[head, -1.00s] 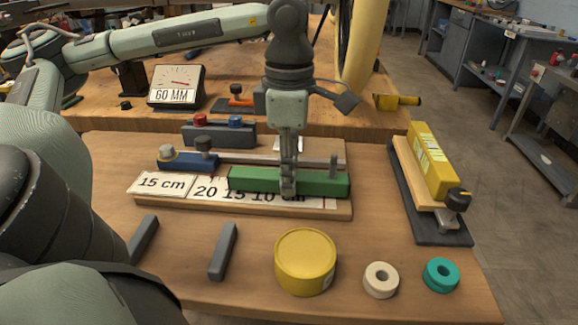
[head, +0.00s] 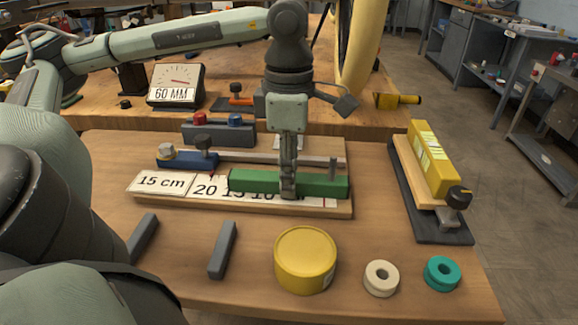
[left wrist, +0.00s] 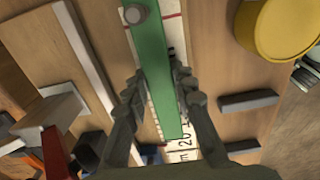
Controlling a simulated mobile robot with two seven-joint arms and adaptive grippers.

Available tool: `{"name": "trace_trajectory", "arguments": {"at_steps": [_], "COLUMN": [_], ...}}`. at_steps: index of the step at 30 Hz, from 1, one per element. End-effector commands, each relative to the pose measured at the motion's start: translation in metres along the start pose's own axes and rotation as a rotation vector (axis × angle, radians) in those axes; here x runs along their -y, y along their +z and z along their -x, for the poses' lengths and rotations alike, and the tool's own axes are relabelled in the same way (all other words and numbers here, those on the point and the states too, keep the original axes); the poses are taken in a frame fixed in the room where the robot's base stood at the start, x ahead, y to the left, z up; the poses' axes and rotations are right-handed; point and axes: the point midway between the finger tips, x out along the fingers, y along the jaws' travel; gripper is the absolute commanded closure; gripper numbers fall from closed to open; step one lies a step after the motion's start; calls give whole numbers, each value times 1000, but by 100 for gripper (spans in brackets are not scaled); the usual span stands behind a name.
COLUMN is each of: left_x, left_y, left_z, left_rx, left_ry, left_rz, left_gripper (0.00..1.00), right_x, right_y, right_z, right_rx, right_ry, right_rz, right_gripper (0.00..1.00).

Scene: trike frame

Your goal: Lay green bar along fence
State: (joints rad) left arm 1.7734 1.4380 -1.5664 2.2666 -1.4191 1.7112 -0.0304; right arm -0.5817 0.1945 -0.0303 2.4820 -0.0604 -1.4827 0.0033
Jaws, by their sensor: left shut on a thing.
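The green bar (head: 252,182) lies lengthwise over the ruler board (head: 165,199), hiding part of its printed scale. My left gripper (head: 288,190) points down and is shut on the bar near its middle. In the left wrist view the bar (left wrist: 152,65) runs between the two fingers (left wrist: 160,95). The fence, a pale metal strip (head: 270,158), runs behind the bar, roughly parallel to it, with a gap between. It also shows in the left wrist view (left wrist: 82,48). I cannot tell whether the bar touches the board. My right gripper is out of view.
A grey post (head: 333,168) stands by the bar's right end. A blue stop block (head: 185,162) with knobs sits at the fence's left end. In front are two grey blocks (head: 222,252), a yellow tin (head: 305,260) and two rings (head: 381,278). A yellow level (head: 432,160) lies right.

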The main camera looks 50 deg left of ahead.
Motion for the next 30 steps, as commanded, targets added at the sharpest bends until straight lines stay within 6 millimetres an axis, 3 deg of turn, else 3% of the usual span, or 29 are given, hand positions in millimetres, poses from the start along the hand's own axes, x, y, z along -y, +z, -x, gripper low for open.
{"name": "trace_trajectory", "arguments": {"at_steps": [1,6,17,20,25,30], "left_x": [0,0,0,0,0,-1], "left_y": [0,0,0,0,1,1], "left_z": [0,0,2,4,39,78], "left_rx": [0,0,0,0,3,3], "left_ry": [0,0,0,0,2,2], "left_rz": [0,0,0,0,-1,-2], "left_gripper": [72,54,54,54,54,54], "right_x": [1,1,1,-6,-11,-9], "right_y": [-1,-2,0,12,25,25], "right_z": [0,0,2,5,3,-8], "right_rx": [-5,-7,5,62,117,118], "right_ry": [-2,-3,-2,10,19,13], "right_rz": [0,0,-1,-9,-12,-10], "right_gripper": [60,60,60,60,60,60]}}
